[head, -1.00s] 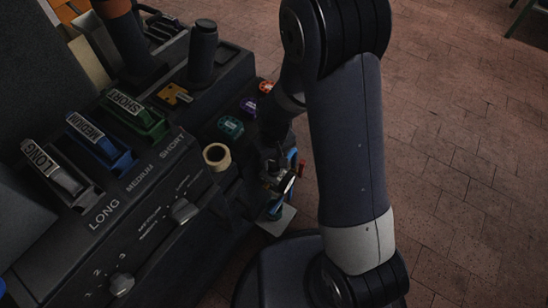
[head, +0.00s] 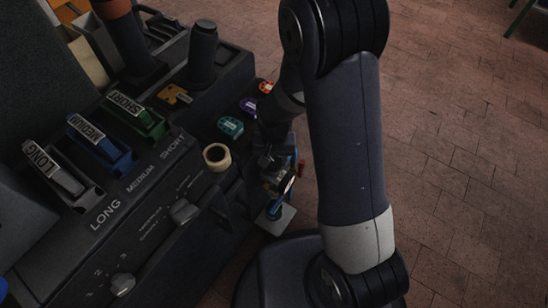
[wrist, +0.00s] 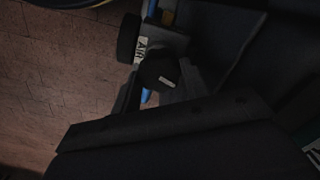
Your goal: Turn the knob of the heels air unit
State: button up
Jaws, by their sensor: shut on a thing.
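The heels air unit is a small grey block with an "AIR" label (wrist: 143,48) and blue fittings, at the upper middle of the wrist view. Its dark knob (wrist: 157,71) has a short white mark and sits just beside the label. My gripper (wrist: 160,88) is shut on the knob, with a dark finger at each side. In the head view my gripper (head: 272,155) is at the right end of the machine, above the unit's round gauge (head: 286,184). My gripper and forearm hide the knob there.
The machine's top (head: 190,150) carries long, medium and short levers at left. A tape roll (head: 216,157) and several coloured tags lie close to my gripper's left. Brick floor (head: 450,160) is open at right.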

aim_at(274, 161)
dwell(0.4)
jog(key=o, duration=1)
jog(key=shift+c, duration=0.2)
notch_tip(274, 161, up, 11)
jog(key=p, duration=0.3)
jog(key=shift+f, duration=0.2)
notch_tip(274, 161, down, 11)
jog(key=b, duration=0.3)
jog(key=shift+r, duration=0.2)
